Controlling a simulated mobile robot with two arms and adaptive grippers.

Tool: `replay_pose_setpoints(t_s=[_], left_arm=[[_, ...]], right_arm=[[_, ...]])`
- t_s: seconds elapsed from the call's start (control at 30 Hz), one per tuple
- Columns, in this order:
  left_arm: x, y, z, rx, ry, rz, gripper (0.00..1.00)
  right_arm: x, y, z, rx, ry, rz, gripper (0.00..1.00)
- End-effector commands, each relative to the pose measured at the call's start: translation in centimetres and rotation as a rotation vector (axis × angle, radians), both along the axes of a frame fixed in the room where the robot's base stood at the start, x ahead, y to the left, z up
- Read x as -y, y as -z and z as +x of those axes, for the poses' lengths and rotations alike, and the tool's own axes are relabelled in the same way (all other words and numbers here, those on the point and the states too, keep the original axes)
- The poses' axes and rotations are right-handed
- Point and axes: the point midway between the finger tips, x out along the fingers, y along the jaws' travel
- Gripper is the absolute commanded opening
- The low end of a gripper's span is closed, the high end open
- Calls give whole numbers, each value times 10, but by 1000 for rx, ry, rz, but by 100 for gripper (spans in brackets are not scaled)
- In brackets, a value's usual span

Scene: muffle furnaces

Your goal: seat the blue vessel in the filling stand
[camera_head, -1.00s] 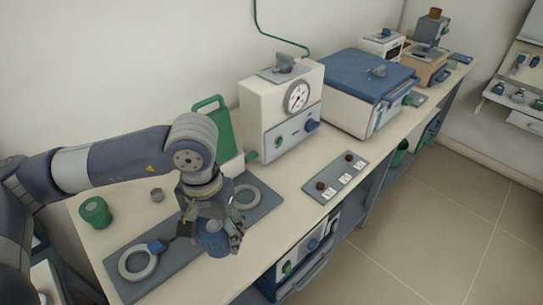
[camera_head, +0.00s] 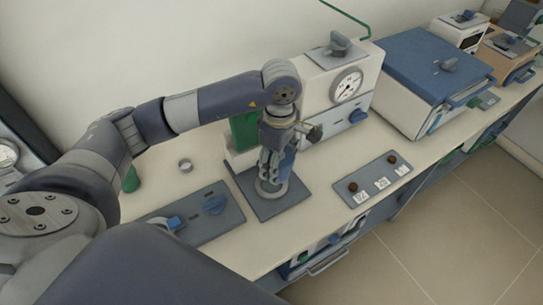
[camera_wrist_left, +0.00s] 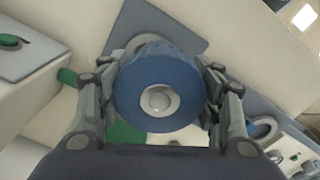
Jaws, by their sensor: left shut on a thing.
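The blue vessel (camera_wrist_left: 130,90) is round, with a pale ring and a knob in its middle. My left gripper (camera_head: 275,165) is shut on it, with fingers on both sides in the wrist view (camera_wrist_left: 160,100). In the head view the vessel (camera_head: 288,160) is mostly hidden by the fingers. It is upright over a pale ring (camera_head: 268,194) on a dark grey square plate (camera_head: 285,208), which looks like the filling stand. I cannot tell whether the vessel touches the ring. My right gripper is not in view.
A white gauge unit (camera_head: 330,100) stands close behind. A panel with dark buttons (camera_head: 377,182) lies to the right.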

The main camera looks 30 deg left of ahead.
Motion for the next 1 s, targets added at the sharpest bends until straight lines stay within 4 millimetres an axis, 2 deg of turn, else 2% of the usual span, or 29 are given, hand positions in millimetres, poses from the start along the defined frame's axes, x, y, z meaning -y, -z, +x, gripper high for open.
replay_pose_setpoints(t_s=[0.1,0.3,0.5,0.8,1.0], left_arm=[[-6,5,8,-1,-230,-3,20],[-18,20,16,0,-580,-1,20],[-26,30,20,2,-796,-3,20],[-29,39,21,3,-867,-2,20],[-29,52,20,2,-864,-2,20]], right_arm=[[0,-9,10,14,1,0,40],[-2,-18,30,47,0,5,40],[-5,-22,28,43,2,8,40],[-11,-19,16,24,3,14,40],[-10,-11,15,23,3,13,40]])
